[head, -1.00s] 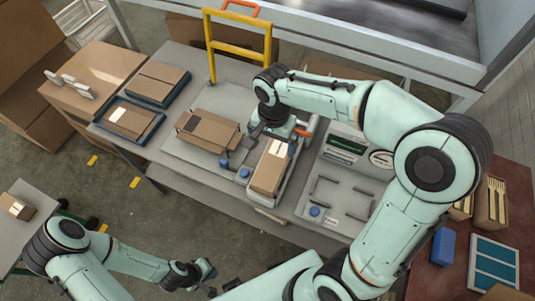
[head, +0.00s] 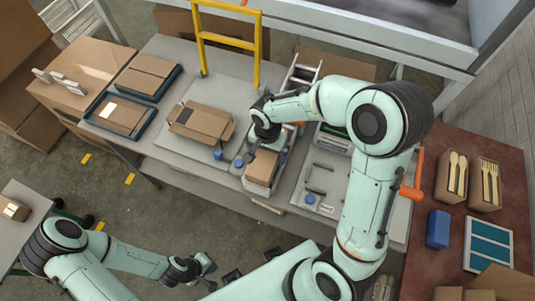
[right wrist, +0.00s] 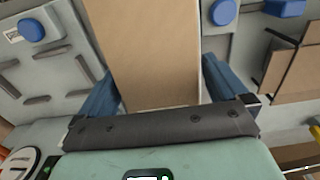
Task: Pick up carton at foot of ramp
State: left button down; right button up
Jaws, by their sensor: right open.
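A brown carton (head: 262,168) lies in a narrow grey channel on the workbench, at the near end of what looks like a ramp (head: 300,78). My right gripper (head: 266,150) is over its far part and hides that part in the head view. In the right wrist view, the carton (right wrist: 145,50) runs between the two blue fingers of the open right gripper (right wrist: 155,88). Whether the fingers touch its sides is not clear. My left gripper (head: 205,265) hangs over the floor at the bottom of the head view, away from the carton; its jaws are too small to read.
Another carton (head: 198,123) with a dark label lies left of the channel. Blue buttons (head: 238,163) sit near the bench's front edge. A yellow frame (head: 257,50) stands behind. A red-brown table (head: 455,150) at right holds boxes of wooden cutlery (head: 452,178).

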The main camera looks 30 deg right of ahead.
jog(key=c, duration=1.1)
jog(key=shift+r, duration=0.1)
jog(key=shift+c, duration=0.2)
